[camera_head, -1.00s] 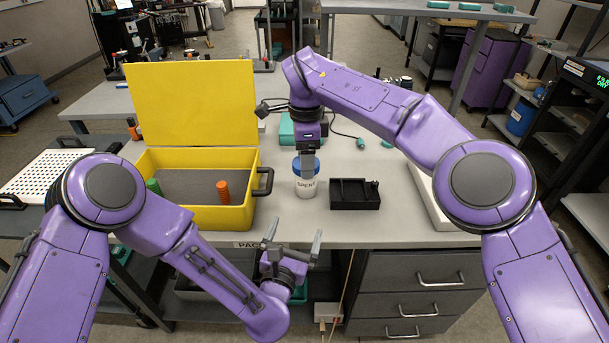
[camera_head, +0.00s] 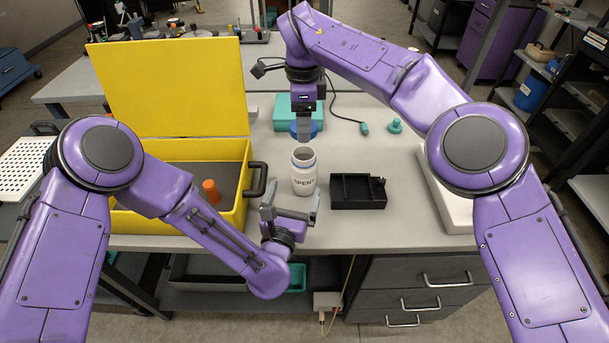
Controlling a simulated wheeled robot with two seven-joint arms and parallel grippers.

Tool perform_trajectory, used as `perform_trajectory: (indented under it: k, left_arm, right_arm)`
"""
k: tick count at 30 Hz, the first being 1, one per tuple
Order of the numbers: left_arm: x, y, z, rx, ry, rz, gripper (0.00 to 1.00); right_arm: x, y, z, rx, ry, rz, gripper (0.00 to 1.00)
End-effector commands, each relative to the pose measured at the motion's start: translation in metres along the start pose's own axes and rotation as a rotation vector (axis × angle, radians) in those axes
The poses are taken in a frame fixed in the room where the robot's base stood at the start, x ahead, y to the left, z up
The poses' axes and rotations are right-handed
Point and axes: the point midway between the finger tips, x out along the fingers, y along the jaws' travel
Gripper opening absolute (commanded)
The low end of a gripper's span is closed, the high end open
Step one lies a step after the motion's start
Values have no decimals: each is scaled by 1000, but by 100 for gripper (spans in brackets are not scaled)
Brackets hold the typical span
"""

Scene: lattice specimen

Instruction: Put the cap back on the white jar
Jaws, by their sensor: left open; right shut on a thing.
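The white jar (camera_head: 304,181) stands upright on the bench, its mouth open and its dark "SPENT" lettering facing me. The blue cap (camera_head: 304,132) is between the fingers of my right gripper (camera_head: 304,124), which comes down from above. The cap appears above and slightly behind the jar's mouth, apart from it; the exact gap is hard to judge. My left gripper (camera_head: 290,201) is open and empty, in front of and below the jar near the bench's front edge, its fingers pointing up.
A yellow case (camera_head: 232,214) with its lid up and an orange cylinder (camera_head: 210,190) inside stands left of the jar. A black tray (camera_head: 345,203) sits close on the right. A teal box (camera_head: 286,112) is behind.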

Motion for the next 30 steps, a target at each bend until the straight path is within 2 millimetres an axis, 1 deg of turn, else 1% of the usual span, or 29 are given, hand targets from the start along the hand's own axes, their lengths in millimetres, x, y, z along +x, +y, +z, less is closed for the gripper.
perform_trajectory:
  k: [5, 12, 15, 18, 22, 30]
  left_arm:
    - [29, 0, 0, 0, -2, 1, 100]
    - [77, -2, 0, 1, -2, -3, 100]
    - [94, -3, 0, 1, -1, -3, 100]
    - [106, -3, 0, 0, -1, -3, 100]
    - [114, -2, 0, 0, 1, -3, 100]
    - [116, -3, 0, 0, 1, -5, 100]
  right_arm:
    - [0, 0, -2, 3, 0, 0, 32]
    - [0, 0, -3, 5, 0, 0, 32]
    - [0, 0, -3, 5, 0, 0, 32]
    - [0, 0, -3, 5, 0, 0, 32]
    - [0, 0, -3, 5, 0, 0, 32]
    - [0, 0, -3, 5, 0, 0, 32]
